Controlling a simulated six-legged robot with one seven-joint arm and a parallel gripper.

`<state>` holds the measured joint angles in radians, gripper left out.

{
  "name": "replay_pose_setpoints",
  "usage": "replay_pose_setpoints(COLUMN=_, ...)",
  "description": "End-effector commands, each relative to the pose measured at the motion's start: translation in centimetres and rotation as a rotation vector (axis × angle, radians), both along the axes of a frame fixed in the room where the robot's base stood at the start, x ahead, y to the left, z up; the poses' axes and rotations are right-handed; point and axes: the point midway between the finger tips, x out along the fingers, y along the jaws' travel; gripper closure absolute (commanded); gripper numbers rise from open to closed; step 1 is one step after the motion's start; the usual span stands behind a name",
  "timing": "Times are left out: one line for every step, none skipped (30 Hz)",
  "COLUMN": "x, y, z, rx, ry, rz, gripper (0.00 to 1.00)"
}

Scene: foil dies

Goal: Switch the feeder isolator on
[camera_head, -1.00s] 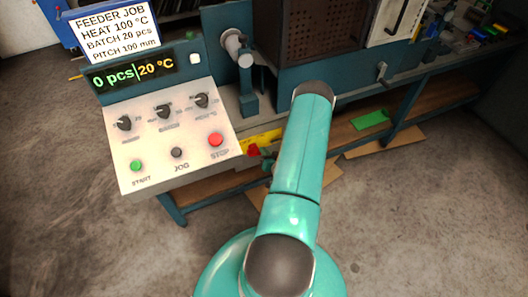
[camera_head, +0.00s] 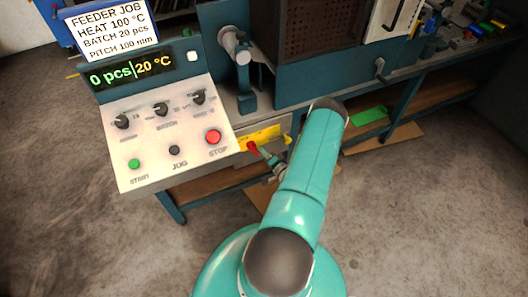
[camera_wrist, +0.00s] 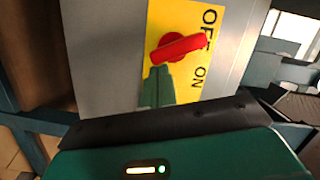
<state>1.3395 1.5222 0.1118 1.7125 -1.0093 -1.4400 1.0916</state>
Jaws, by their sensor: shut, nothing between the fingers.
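The feeder isolator is a red rotary handle (camera_wrist: 180,47) on a yellow plate (camera_wrist: 158,20) marked OFF and ON. In the wrist view the handle points right and slightly up, its tip overlapping the end of the word OFF; ON is printed below. My gripper (camera_wrist: 157,82) is shut and empty, its green fingers just below the handle's hub; I cannot tell whether they touch it. In the head view the red handle (camera_head: 253,146) sits on the yellow plate (camera_head: 262,136) right of the control panel, with my gripper (camera_head: 264,154) close beside it.
The sloped control panel (camera_head: 190,162) stands left of the isolator, with a red STOP button (camera_head: 213,137) near its right edge. A bench leg and lower shelf (camera_head: 215,183) lie below. A green sheet (camera_head: 368,115) lies to the right.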

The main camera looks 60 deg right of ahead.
Motion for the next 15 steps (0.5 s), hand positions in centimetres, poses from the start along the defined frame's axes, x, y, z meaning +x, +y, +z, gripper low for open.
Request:
replay_pose_setpoints(x=0.03, y=0.08, z=-0.2, rx=0.03, ry=-0.018, rz=0.0, gripper=1.0)
replay_pose_setpoints(x=0.04, y=0.11, z=-0.28, rx=0.049, ry=-0.03, rz=-0.001, gripper=1.0)
replay_pose_setpoints(x=0.06, y=0.15, z=-0.38, rx=0.074, ry=-0.044, rz=-0.001, gripper=1.0)
replay_pose_setpoints(x=0.06, y=0.18, z=-0.44, rx=0.093, ry=-0.056, rz=0.0, gripper=1.0)
replay_pose_setpoints(x=0.07, y=0.21, z=-0.49, rx=0.111, ry=-0.066, rz=0.0, gripper=1.0)
replay_pose_setpoints(x=0.09, y=0.22, z=-0.58, rx=0.133, ry=-0.079, rz=0.0, gripper=1.0)
replay_pose_setpoints(x=0.11, y=0.24, z=-0.65, rx=0.148, ry=-0.088, rz=0.0, gripper=1.0)
replay_pose_setpoints(x=0.13, y=0.27, z=-0.72, rx=0.164, ry=-0.097, rz=0.0, gripper=1.0)
replay_pose_setpoints(x=0.16, y=0.32, z=-0.8, rx=0.184, ry=-0.108, rz=0.0, gripper=1.0)
replay_pose_setpoints(x=0.17, y=0.36, z=-0.85, rx=0.198, ry=-0.117, rz=0.0, gripper=1.0)
replay_pose_setpoints(x=0.19, y=0.39, z=-0.88, rx=0.21, ry=-0.124, rz=0.001, gripper=1.0)
replay_pose_setpoints(x=0.22, y=0.43, z=-0.92, rx=0.228, ry=-0.135, rz=0.001, gripper=1.0)
replay_pose_setpoints(x=0.26, y=0.45, z=-0.95, rx=0.236, ry=-0.14, rz=0.001, gripper=1.0)
replay_pose_setpoints(x=0.28, y=0.47, z=-0.96, rx=0.233, ry=-0.139, rz=0.002, gripper=1.0)
replay_pose_setpoints(x=0.3, y=0.5, z=-1.01, rx=0.232, ry=-0.138, rz=0.002, gripper=1.0)
